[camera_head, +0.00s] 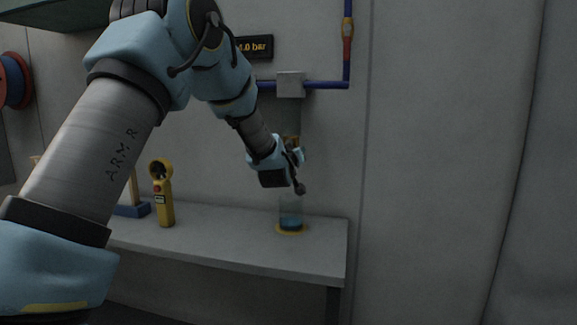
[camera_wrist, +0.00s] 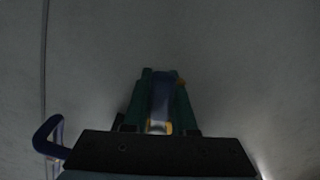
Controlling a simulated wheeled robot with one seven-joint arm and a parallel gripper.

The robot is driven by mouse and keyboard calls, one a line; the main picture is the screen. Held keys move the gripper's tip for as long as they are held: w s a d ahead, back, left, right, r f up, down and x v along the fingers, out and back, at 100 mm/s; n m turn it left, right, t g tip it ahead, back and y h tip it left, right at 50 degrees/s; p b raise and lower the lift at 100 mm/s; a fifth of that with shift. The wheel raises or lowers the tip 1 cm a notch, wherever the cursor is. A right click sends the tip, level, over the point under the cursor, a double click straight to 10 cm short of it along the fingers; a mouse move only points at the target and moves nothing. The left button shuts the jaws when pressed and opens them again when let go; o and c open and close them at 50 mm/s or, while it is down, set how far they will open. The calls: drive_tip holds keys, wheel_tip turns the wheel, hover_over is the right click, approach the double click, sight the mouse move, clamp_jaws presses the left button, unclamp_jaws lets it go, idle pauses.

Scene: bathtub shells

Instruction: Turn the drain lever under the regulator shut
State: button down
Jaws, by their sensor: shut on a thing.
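The regulator (camera_head: 291,84) is a grey box on the blue wall pipe, with a grey bowl below it. Brass fittings (camera_head: 291,141) show under the bowl, just above my gripper. My gripper (camera_head: 298,175) is below the regulator, in front of the wall. In the wrist view, the green fingers (camera_wrist: 162,100) are shut on a blue-grey piece (camera_wrist: 162,92), which appears to be the drain lever. A bit of yellow shows at its base. My gripper hides most of the lever in the head view, so its exact angle cannot be told.
A clear jar with blue liquid (camera_head: 291,217) stands on a yellow ring on the grey bench (camera_head: 230,240), below my gripper. A yellow handheld device (camera_head: 163,195) stands to the left. A dark pressure display (camera_head: 253,47) hangs on the wall. A blue pipe (camera_head: 347,60) runs up at the right.

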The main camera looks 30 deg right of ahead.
drive_tip(key=n+b, duration=0.3)
drive_tip(key=s+d+r+n+b, duration=0.1)
drive_tip(key=n+b, duration=0.3)
drive_tip(key=r+n+b, duration=0.1)
drive_tip(key=n+b, duration=0.2)
drive_tip(key=shift+s+d+r+b, duration=0.2)
drive_tip(key=shift+s+d+b, duration=0.05)
drive_tip(key=shift+b, duration=0.05)
drive_tip(key=shift+n, duration=0.3)
drive_tip(key=c, duration=0.7)
unclamp_jaws()
drive_tip(key=b+v, duration=0.1)
drive_tip(key=v, duration=0.9)
drive_tip(key=shift+s+a+b, duration=0.25)
drive_tip(key=shift+s+b, duration=0.05)
drive_tip(key=shift+b, duration=0.05)
